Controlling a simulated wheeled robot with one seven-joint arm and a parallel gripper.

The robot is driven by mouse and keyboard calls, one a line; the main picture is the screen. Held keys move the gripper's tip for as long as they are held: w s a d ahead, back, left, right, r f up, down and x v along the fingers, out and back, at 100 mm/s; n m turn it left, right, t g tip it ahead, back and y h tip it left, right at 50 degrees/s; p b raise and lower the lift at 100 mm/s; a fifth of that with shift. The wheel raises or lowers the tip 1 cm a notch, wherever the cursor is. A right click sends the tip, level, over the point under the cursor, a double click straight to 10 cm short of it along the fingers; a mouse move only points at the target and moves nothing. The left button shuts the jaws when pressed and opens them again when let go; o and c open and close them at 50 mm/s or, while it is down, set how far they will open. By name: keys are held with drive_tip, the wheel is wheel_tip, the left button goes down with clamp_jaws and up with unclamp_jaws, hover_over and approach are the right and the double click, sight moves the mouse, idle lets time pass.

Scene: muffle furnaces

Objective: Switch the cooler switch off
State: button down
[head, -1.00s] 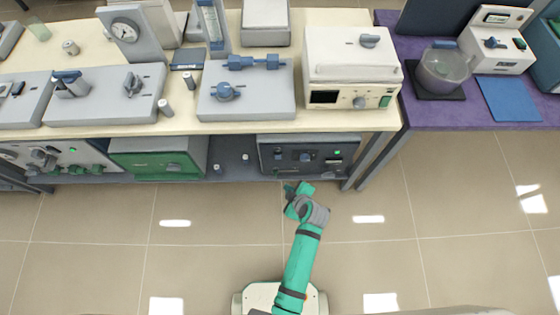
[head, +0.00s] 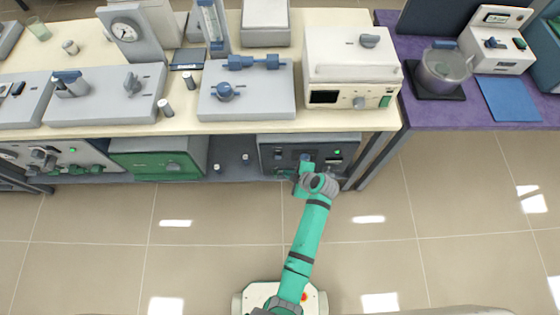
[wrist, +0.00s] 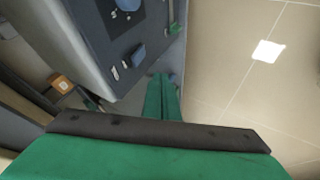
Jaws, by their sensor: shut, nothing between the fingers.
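A dark grey unit (head: 268,152) stands on the low shelf under the bench. Its front carries dark knobs and a small green light (head: 337,152). No readable label marks it as the cooler. In the wrist view its panel (wrist: 100,40) shows a blue-grey switch or knob (wrist: 138,53) with small pale marks beside it, and a green part (wrist: 173,28) near the edge. My gripper (wrist: 163,78) is shut and empty, its green fingers together close to the panel beside the blue-grey part; contact cannot be told. In the head view my wrist hides part of the panel.
The bench top (head: 350,120) overhangs the shelf. A table leg (head: 372,160) stands just right of the grey unit. The tiled floor (head: 440,220) is clear.

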sight(280, 158)
drive_tip(key=w+a+f, duration=0.3)
drive_tip(key=w+f, duration=0.2)
drive_tip(key=w, duration=0.3)
drive_tip(key=shift+f, duration=0.25)
drive_tip(key=shift+w+r+g, duration=0.15)
drive_tip(key=shift+w+g, duration=0.15)
drive_tip(key=shift+w, duration=0.05)
drive_tip(key=shift+r, duration=0.1)
drive_tip(key=shift+r, duration=0.7)
drive_tip(key=shift+a, duration=0.1)
